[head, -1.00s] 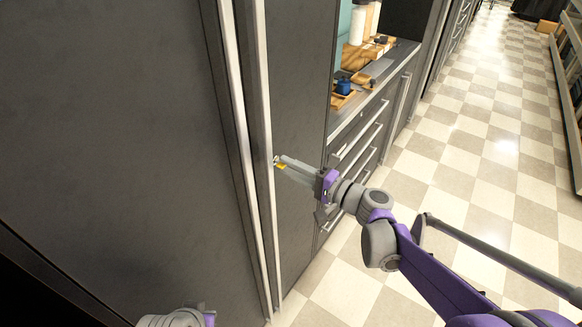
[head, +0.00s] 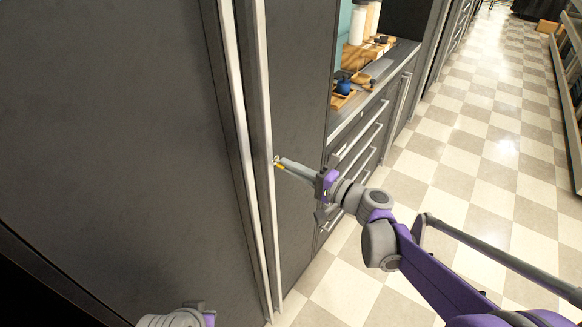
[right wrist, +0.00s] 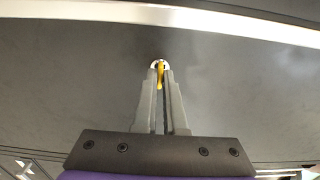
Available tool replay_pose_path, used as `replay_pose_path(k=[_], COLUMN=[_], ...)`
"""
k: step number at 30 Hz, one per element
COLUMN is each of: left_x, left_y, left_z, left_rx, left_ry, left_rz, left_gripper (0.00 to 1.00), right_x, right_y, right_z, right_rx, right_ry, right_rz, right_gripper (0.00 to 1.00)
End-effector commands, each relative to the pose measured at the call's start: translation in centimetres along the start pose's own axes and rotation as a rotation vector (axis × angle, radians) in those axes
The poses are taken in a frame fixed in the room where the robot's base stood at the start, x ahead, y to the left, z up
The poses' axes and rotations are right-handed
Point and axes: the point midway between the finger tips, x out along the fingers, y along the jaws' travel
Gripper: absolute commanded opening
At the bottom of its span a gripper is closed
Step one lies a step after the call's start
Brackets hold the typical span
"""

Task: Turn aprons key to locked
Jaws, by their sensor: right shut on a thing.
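The key (right wrist: 160,77) has a yellow part and sits in a small round lock (right wrist: 154,65) on the dark cabinet door (head: 300,100). My right gripper (head: 280,164) is at the lock, beside the long metal handle. In the right wrist view my right gripper (right wrist: 161,80) is shut on the key, with its fingers on both sides of the yellow part. The exact angle of the key is hard to read. Of my left arm only a grey and purple part shows at the bottom of the head view; its fingers are not visible.
Two long vertical metal handles (head: 268,180) run down the cabinet doors close to my right gripper. A counter with drawers (head: 360,140) and small items stands to the right. The checkered floor (head: 480,150) is open on the right.

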Motion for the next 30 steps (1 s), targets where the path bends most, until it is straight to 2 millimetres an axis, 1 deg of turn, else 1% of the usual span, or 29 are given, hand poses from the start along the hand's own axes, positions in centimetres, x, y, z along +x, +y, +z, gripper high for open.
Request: replay_pose_path(k=[20,26,30], left_x=[-0.02,-0.15,-0.35], left_y=[0.0,0.0,0.0], left_z=[-0.01,-0.11,-0.27], left_rx=[0.0,0.0,0.0], left_ry=[0.0,0.001,0.002], left_rz=[0.0,0.0,0.0], left_gripper=[0.0,0.0,0.0], right_x=[-0.01,-0.01,-0.01], right_y=[0.0,-0.03,-0.05], right_z=[-0.01,-0.02,-0.02], right_rx=[-0.005,-0.054,-0.133], right_ry=[0.0,0.0,0.0], right_rz=[0.0,0.0,0.0], right_gripper=[0.0,0.0,0.0])
